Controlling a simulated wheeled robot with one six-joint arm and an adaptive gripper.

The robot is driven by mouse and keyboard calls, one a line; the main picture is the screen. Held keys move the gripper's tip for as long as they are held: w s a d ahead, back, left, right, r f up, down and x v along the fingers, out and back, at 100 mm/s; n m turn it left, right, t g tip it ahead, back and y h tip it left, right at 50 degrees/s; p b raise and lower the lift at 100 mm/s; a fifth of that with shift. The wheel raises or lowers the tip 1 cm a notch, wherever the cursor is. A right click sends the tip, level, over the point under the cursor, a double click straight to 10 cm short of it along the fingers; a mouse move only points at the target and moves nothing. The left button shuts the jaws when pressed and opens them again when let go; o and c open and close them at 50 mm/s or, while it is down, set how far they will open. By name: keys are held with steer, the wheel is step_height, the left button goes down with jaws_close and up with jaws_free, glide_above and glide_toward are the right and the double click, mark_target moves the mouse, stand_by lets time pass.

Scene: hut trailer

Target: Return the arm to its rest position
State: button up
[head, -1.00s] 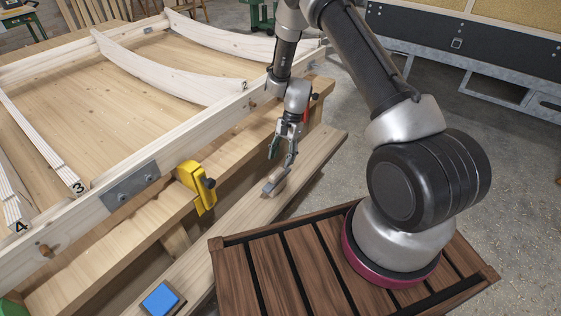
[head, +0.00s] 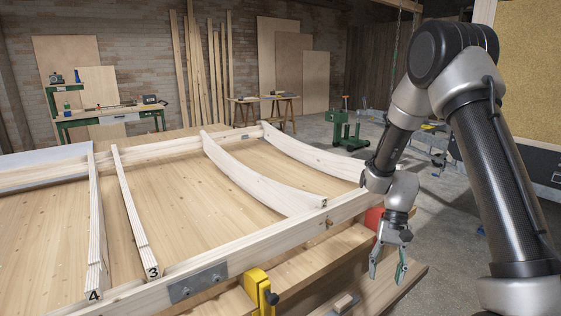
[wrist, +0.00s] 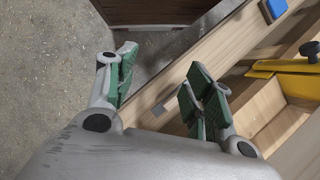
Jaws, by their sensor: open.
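My gripper (head: 387,270) hangs at the right of the wooden frame in the head view, fingers pointing down. Its green-padded fingers are apart with nothing between them. It is above the low plank (head: 385,292) beside the bench. In the wrist view my gripper (wrist: 158,88) also shows open and empty, with the plank (wrist: 215,60) below. A small block with a grey metal piece (head: 345,302) lies on the plank, apart from the fingers. My arm is raised and bent at the right of the head view.
The wooden frame (head: 215,277) with numbered slats and curved ribs fills the left. A yellow clamp (head: 260,290) sits on its near side. A red object (head: 374,218) is close behind my gripper. A blue block (wrist: 273,9) lies on the plank. The concrete floor (head: 450,230) at right is largely open.

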steer(key=s+d+r+n+t, duration=0.1)
steer(key=s+d+r+t, duration=0.1)
steer(key=s+r, duration=0.4)
steer(key=s+d+r+n+t+h, duration=0.1)
steer(key=s+d+r+t, duration=0.2)
steer(key=r, duration=1)
steer(key=s+d+r+n+t+h, duration=0.1)
steer(key=s+r+t, duration=0.3)
steer(key=s+r, duration=0.5)
steer(key=shift+d+r+n, duration=0.3)
steer(key=shift+d+r, duration=0.3)
steer(key=shift+d, duration=0.05)
